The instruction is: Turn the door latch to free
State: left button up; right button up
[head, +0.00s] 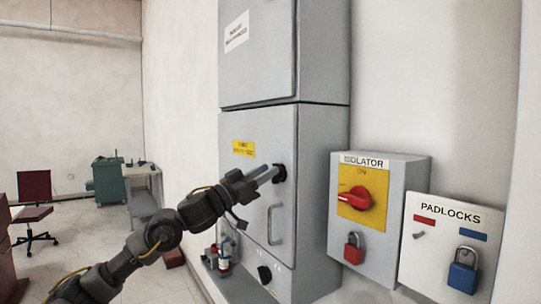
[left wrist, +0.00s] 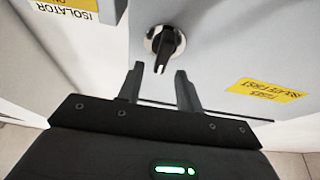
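The door latch (head: 279,173) is a black knob on the grey cabinet door (head: 255,130), right of a yellow label. In the left wrist view the latch (left wrist: 163,46) has a round metal base and a black handle pointing down in the picture. My left gripper (head: 266,175) is at the latch in the head view. In the left wrist view its two fingers (left wrist: 160,72) are open and apart. The handle's end lies near the gap between the fingertips; I cannot tell whether they touch it. My right gripper is not in view.
Below the latch are a door handle (head: 275,224) and a lower black knob (head: 264,274). Right of the cabinet stand the isolator box (head: 340,240) with a red switch and red padlock, and the padlocks board (head: 425,250) with a blue padlock. A chair (head: 35,190) stands far left.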

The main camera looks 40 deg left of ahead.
pick_arm(q)
jog(key=shift+p+x, duration=0.45)
jog(key=shift+x, duration=0.75)
jog(key=shift+c, duration=0.3)
grip_shut()
